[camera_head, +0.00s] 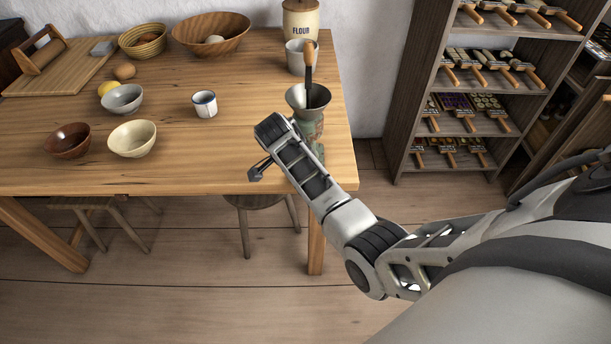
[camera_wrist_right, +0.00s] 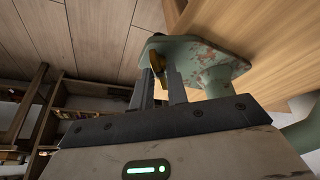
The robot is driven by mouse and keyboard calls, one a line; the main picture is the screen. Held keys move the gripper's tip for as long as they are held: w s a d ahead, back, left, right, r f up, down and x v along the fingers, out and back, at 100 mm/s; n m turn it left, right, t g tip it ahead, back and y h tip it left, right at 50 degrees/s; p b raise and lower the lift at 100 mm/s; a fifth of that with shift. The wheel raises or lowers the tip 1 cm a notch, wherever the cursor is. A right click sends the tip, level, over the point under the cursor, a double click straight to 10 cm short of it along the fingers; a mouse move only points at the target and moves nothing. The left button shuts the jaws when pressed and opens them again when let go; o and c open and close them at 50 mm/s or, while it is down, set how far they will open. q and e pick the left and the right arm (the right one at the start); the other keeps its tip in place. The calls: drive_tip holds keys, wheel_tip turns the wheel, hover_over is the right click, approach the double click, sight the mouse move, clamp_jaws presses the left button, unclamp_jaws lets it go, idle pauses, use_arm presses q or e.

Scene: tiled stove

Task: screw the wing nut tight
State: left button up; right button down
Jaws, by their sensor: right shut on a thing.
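A green, rust-flecked hand mill (camera_head: 317,122) with a funnel-shaped hopper stands at the right edge of the wooden table; my right arm hides part of it. In the right wrist view its green plate (camera_wrist_right: 215,62) shows beside the wood. A small brass-coloured wing nut (camera_wrist_right: 157,62) sits by this plate, between the fingers of my right gripper (camera_wrist_right: 160,75). The gripper is shut on it. The fingers partly cover the nut, so how far it is screwed in cannot be seen. In the head view the grip is hidden. My left gripper is in neither view.
A wooden-handled tool (camera_head: 308,62) stands in the hopper. A grey pot and a flour jar (camera_head: 301,18) are behind it. A white mug (camera_head: 204,104) and several bowls stand further left. A stool (camera_head: 262,202) is under the table. A shelf (camera_head: 402,110) stands right; floor between is clear.

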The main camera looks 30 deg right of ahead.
drive_tip(key=shift+d+m, duration=0.2)
drive_tip(key=shift+m, duration=0.3)
drive_tip(key=c, duration=1.6)
unclamp_jaws()
drive_tip(key=shift+w+a+r, duration=0.1)
drive_tip(key=shift+a+r, duration=0.1)
drive_tip(key=shift+r, duration=0.1)
drive_tip(key=shift+g, duration=0.3)
drive_tip(key=v, duration=1.5)
drive_tip(key=shift+r, duration=0.1)
